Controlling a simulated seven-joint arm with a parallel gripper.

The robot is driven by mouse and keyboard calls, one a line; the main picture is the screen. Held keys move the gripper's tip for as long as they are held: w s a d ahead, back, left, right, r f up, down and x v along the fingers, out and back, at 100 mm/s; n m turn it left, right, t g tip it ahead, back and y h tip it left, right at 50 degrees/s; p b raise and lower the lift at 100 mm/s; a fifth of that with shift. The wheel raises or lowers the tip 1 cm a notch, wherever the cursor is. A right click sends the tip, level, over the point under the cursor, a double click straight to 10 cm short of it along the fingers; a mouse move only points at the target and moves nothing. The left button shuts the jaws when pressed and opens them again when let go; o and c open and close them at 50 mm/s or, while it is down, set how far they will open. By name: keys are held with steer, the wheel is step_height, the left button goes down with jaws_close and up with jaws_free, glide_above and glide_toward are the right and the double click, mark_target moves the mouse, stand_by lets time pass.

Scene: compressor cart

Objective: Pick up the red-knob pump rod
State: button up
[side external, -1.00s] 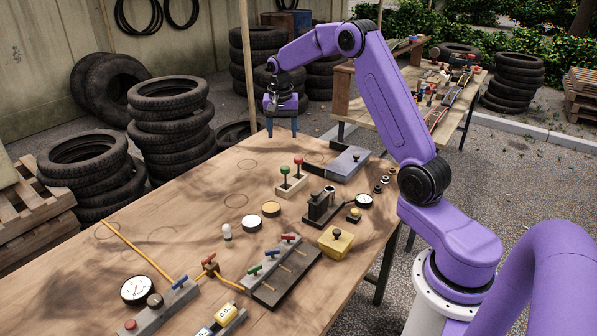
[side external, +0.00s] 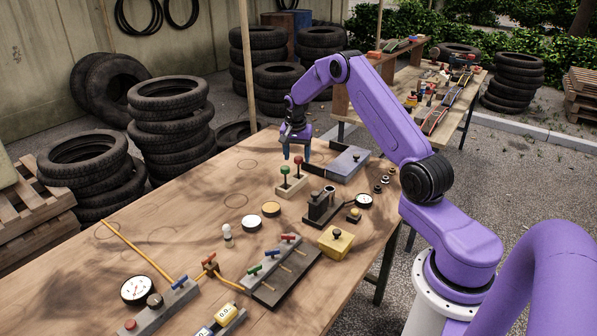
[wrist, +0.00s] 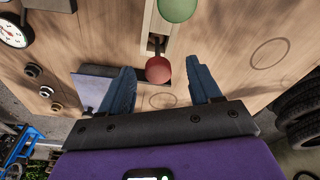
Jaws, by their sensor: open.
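The red-knob pump rod (side external: 298,161) stands upright in a small pale block (side external: 291,188), beside a green-knob rod (side external: 285,170). My gripper (side external: 297,155) is above the block with its blue fingers pointing down, close to the red knob. In the wrist view, the round red knob (wrist: 158,70) appears between the two spread fingers of my gripper (wrist: 161,80). The fingers are open and seem not to touch it. The green knob (wrist: 177,9) is at the top edge of the wrist view.
A grey-blue box (side external: 348,165) lies just right of the block. A black pump fixture (side external: 321,207) and a gauge (side external: 364,201) stand nearer the front right. Yellow and white discs lie in front. The wooden table (side external: 215,185) is clear to the left.

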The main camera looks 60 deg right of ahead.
mark_target(299, 179)
steer(key=shift+d+f, duration=0.2)
steer(key=shift+f, duration=0.85)
steer(key=shift+d+f, duration=0.15)
steer(key=shift+f, duration=0.85)
steer(key=shift+d+f, duration=0.2)
steer(key=shift+f, duration=0.85)
steer(key=shift+c, duration=0.3)
steer(key=c, duration=1.1)
